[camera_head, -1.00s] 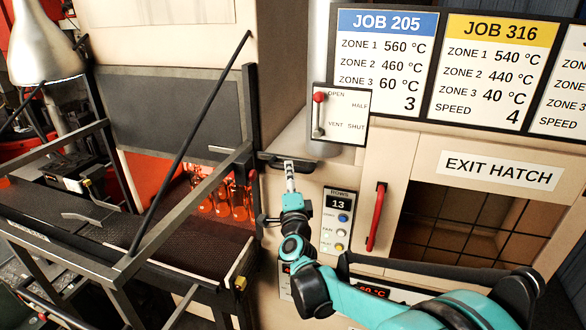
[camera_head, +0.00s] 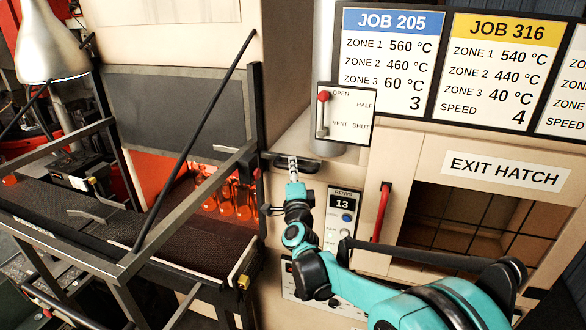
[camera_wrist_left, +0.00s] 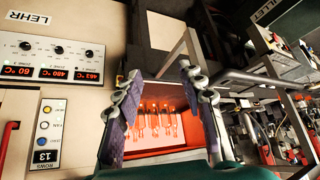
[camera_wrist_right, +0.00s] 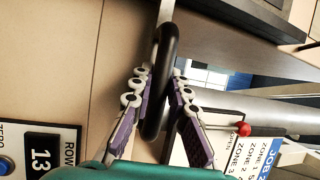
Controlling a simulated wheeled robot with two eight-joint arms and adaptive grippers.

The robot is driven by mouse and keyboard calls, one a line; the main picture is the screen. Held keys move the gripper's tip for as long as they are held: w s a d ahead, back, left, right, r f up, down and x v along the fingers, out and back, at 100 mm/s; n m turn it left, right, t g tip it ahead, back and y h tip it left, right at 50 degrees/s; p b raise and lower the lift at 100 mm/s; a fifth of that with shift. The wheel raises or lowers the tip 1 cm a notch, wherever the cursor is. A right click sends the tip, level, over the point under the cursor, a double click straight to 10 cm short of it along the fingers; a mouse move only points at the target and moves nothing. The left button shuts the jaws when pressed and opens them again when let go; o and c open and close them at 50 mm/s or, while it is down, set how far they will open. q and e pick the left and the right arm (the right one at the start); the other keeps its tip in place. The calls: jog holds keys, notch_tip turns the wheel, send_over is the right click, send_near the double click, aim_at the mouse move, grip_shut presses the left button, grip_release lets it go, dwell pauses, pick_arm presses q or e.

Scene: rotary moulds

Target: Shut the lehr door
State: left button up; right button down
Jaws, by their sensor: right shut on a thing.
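My right gripper (camera_head: 293,168) is shut on a black bar handle (camera_head: 308,164) on the lehr's front, right of the opening. In the right wrist view the fingers (camera_wrist_right: 158,85) close on both sides of this handle (camera_wrist_right: 168,50). A dark grey panel (camera_head: 160,105), which looks like the lehr door, hangs above the opening. Glowing orange bottles (camera_head: 227,200) show under it, so the opening is not covered. My left gripper is outside the head view. In the left wrist view it (camera_wrist_left: 157,85) is open and empty, with the glowing bottles (camera_wrist_left: 155,120) beyond its fingers.
A dark conveyor belt (camera_head: 170,238) with a metal guard frame (camera_head: 190,178) runs left of my right arm. A small lever plate (camera_head: 345,113) sits above the handle. A red handle (camera_head: 381,213) and the exit hatch opening (camera_head: 460,220) are at the right.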

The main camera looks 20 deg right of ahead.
notch_tip(320, 180, down, 34)
jog(key=b, duration=2.1)
jog(key=shift+b, duration=0.35)
jog(key=shift+s+a+r, duration=0.1)
jog(key=shift+s+a, duration=0.05)
jog(key=c, duration=1.5)
grip_release()
jog(key=shift+o, duration=0.3)
